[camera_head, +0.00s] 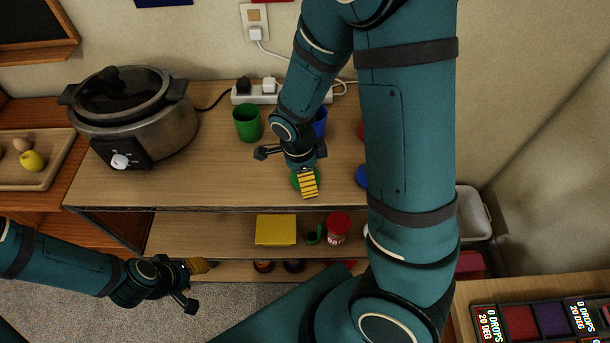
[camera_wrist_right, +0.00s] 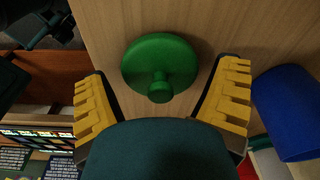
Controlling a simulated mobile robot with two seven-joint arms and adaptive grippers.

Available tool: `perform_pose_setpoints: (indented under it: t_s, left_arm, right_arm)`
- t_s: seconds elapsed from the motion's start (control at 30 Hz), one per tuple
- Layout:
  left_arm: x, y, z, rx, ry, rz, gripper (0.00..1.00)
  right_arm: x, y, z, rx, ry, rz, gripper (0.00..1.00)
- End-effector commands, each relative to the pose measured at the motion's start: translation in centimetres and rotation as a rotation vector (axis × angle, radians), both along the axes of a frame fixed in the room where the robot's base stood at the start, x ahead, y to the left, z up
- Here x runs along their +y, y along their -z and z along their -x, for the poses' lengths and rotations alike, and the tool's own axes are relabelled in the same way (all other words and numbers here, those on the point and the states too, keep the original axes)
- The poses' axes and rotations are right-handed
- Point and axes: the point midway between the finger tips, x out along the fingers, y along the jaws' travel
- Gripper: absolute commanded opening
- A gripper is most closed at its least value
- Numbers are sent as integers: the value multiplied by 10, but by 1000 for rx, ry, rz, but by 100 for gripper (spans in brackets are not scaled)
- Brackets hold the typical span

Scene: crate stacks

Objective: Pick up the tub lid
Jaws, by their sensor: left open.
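A round green lid (camera_head: 296,183) with a knob lies on the wooden shelf top, partly hidden by my right gripper in the head view. In the right wrist view the green lid (camera_wrist_right: 160,62) shows whole, between and beyond the yellow finger pads. My right gripper (camera_head: 307,186) is over the lid with its fingers wide apart and nothing held. A blue round piece (camera_head: 361,176) and a red piece (camera_head: 361,130) are partly hidden behind my right arm. My left gripper (camera_head: 195,279) is open and empty, low in front of the shelf unit.
A green cup (camera_head: 248,124) and a blue cup (camera_head: 320,123) stand behind the green lid. A slow cooker (camera_head: 150,125) stands at left, a power strip (camera_head: 262,97) at the back. The lower shelf holds a yellow box (camera_head: 276,230) and a red-lidded tub (camera_head: 338,226).

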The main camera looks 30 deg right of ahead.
Motion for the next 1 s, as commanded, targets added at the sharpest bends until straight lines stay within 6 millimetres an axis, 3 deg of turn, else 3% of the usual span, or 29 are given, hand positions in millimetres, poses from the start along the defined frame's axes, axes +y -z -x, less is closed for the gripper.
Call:
perform_pose_setpoints:
  t_s: [0.03,0.07,0.1,0.47,1.0]
  left_arm:
    - [0,0,0,0,0,0,47]
    - [0,0,0,0,0,0,47]
    - [0,0,0,0,0,0,47]
    - [0,-1,0,-1,0,0,47]
    - [1,-23,-7,-16,-13,-4,47]
  right_arm:
    - [0,0,0,0,0,0,65]
    - [0,0,0,0,0,0,54]
    - [0,0,0,0,0,0,51]
    - [0,-4,0,-1,0,0,51]
    - [0,-92,-1,-3,0,-1,51]
